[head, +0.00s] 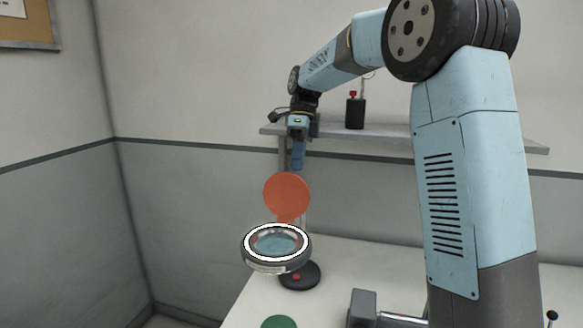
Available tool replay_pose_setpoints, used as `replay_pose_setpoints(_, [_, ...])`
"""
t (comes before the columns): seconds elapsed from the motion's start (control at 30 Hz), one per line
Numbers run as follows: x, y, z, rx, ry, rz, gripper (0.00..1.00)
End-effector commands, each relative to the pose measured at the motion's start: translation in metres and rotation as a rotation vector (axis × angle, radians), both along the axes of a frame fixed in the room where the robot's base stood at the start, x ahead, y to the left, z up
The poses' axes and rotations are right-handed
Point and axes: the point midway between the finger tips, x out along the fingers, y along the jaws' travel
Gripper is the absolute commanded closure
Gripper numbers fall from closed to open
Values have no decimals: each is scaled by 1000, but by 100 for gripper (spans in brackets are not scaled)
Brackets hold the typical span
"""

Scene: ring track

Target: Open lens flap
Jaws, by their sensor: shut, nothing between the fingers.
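The magnifier lamp has a round lens (277,242) with a bright white ring around it, on a dark round base (300,276) on the table. The orange round lens flap (287,196) stands up at the far rim of the lens, raised clear of the glass. My gripper (298,164) points down just above the flap, its blue fingers shut and empty. From this view I cannot tell whether the fingertips touch the flap or sit behind it.
The white table (360,262) spreads to the right of the lamp. A green disc (279,322) lies at its front edge.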

Motion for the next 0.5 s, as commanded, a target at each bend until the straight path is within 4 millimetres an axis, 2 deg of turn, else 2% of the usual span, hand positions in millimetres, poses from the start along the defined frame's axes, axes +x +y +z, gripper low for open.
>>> replay_pose_setpoints(0.07, [-7, 2, -11, -1, 1, 0, 100])
replay_pose_setpoints(0.3, [-34, 11, -5, 0, -1, -1, 100])
replay_pose_setpoints(0.5, [-40, 14, -5, 0, 0, -1, 100])
